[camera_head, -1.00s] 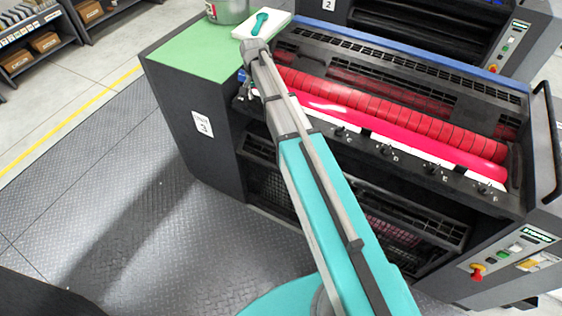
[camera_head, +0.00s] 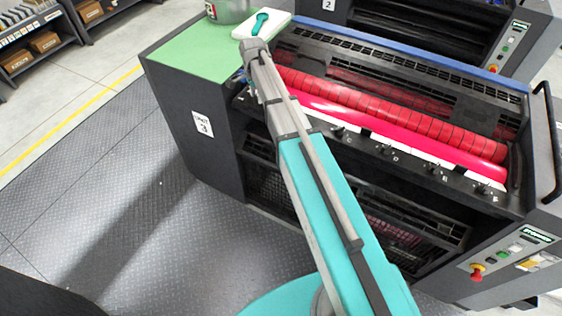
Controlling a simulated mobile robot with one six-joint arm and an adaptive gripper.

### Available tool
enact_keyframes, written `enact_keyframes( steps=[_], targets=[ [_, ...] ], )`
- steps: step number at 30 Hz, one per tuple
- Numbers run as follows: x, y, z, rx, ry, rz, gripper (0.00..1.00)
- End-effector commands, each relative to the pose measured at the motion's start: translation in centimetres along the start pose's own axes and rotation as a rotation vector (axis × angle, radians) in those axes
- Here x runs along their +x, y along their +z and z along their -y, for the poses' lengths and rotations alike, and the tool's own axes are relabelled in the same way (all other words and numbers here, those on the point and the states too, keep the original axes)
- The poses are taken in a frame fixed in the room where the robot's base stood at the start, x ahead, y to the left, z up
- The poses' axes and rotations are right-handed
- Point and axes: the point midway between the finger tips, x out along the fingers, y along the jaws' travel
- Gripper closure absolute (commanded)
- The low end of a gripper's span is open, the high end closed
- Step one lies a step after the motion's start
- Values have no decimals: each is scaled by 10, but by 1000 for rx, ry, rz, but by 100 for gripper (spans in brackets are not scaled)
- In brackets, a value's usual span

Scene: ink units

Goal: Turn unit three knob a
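Unit three (camera_head: 215,175) is the dark press with a white "UNIT 3" label (camera_head: 202,124) on its left side. A row of small dark knobs runs along its front ledge below the red rollers. Several show to the right of my arm, including one lettered D (camera_head: 385,149) and one lettered E (camera_head: 433,168). Knob A, at the left end of the row, cannot be made out; my arm covers much of that end. My arm reaches up over the left part of the ledge. My gripper (camera_head: 246,92) is down at the ledge's left end, mostly hidden behind my wrist, so its fingers are unclear.
A green top (camera_head: 195,52) at the left of the unit bears a metal can (camera_head: 228,10) and a white tray (camera_head: 283,19) with a teal tool (camera_head: 261,21). A control panel with a red knob (camera_head: 477,270) is at lower right. The floor at left is clear.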

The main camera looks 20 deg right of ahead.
Motion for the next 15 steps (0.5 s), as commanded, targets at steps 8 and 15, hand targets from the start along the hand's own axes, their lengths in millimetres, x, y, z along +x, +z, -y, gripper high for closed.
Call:
enact_keyframes(
  steps=[8, 15],
  targets=[
    [-30, 0, 1, -6, -1, 0, 50],
    [-50, 0, 0, -7, -1, 0, 50]
  ],
)
